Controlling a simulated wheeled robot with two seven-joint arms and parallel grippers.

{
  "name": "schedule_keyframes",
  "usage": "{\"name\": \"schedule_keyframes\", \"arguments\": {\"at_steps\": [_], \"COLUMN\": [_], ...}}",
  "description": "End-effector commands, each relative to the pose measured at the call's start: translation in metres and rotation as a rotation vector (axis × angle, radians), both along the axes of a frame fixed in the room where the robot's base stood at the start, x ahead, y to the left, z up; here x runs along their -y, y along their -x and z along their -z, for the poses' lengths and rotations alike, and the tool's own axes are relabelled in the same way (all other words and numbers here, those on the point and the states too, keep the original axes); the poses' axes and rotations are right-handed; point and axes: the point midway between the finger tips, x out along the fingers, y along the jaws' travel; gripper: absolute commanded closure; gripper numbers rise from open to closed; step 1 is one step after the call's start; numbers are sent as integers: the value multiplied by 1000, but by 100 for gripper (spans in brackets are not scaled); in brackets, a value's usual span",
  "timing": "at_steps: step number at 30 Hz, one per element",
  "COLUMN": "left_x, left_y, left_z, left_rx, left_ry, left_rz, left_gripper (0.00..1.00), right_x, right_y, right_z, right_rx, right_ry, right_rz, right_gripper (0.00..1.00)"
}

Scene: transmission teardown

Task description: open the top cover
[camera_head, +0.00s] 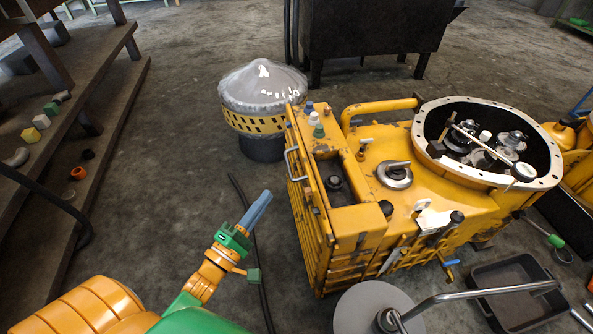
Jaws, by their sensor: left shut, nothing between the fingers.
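The yellow transmission housing (455,205) stands at the right of the head view. Its large round opening has a pale flange ring (430,113) with bolt holes, and gears and shafts (490,145) show inside. I cannot tell which part is the top cover. My left gripper (258,207) has blue-grey fingers that are shut and empty. It is over the floor left of the housing, apart from it. My right gripper is not in view.
A grey round disc (352,308) with a bent metal handle is at the bottom. A dark tray (515,280) lies at the lower right. A wrapped, domed drum (262,95) stands behind the housing. Steps with small blocks (41,121) are at left. Floor between is mostly clear, with a cable (257,265).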

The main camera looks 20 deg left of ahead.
Motion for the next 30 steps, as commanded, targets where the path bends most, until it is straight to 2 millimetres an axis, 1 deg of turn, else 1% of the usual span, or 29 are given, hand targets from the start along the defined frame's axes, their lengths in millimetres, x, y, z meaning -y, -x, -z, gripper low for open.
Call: {"name": "schedule_keyframes", "arguments": {"at_steps": [1, 6, 8, 12, 15, 18, 27, 29, 30], "left_x": [1, 6, 7, 26, 34, 37, 38, 39, 40], "left_y": [-11, -48, -60, -73, -78, -81, -81, -82, -83], "left_z": [-3, -9, -11, -18, -20, -21, -22, -25, -28], "left_rx": [5, 4, 3, 1, 1, 0, -2, -6, -14], "left_ry": [1, -1, -1, 2, 0, -1, -2, -7, -16], "left_rz": [0, 0, -1, -1, -1, -1, -1, -1, -1], "left_gripper": [100, 100, 100, 100, 100, 100, 100, 100, 100], "right_x": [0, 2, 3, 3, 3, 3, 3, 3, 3], "right_y": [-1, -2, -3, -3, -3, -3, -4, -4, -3], "right_z": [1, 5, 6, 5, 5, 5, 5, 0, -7], "right_rx": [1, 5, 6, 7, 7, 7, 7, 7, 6], "right_ry": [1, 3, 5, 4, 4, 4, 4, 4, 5], "right_rz": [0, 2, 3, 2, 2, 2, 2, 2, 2], "right_gripper": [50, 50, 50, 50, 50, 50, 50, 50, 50]}}
